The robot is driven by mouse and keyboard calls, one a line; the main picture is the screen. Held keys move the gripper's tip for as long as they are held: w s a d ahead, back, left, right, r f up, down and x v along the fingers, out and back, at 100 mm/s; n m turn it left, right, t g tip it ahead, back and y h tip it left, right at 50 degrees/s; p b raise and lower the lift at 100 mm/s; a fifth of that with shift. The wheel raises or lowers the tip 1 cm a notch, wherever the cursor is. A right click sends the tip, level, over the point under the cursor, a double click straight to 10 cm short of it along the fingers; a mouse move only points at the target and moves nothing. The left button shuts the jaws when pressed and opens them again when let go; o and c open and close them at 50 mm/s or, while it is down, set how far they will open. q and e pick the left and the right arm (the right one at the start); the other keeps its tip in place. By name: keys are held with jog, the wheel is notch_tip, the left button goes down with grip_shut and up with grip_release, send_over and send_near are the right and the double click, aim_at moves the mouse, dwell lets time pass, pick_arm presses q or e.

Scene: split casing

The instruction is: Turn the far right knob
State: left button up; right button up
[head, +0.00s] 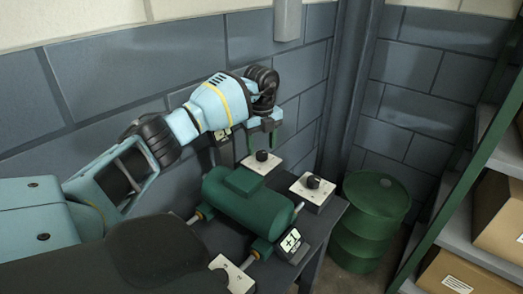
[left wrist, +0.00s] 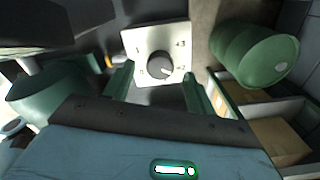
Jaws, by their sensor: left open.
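Another black knob on a white plate (head: 262,156) is behind the green casing (head: 240,205). My left gripper (head: 262,140) is open, fingers pointing down, and appears over the back plate in the head view. In the left wrist view, a black knob (left wrist: 159,66) on a numbered white plate appears between the open fingers of my left gripper (left wrist: 157,75). My right gripper is not in view.
A block-like "+1" sign (head: 292,243) and another white plate (head: 232,275) sit at the bench's near side. A grey block wall (head: 140,75) rises behind.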

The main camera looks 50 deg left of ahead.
pick_arm(q)
jog(key=shift+f, duration=1.25)
jog(key=shift+c, duration=0.5)
jog(key=c, duration=0.9)
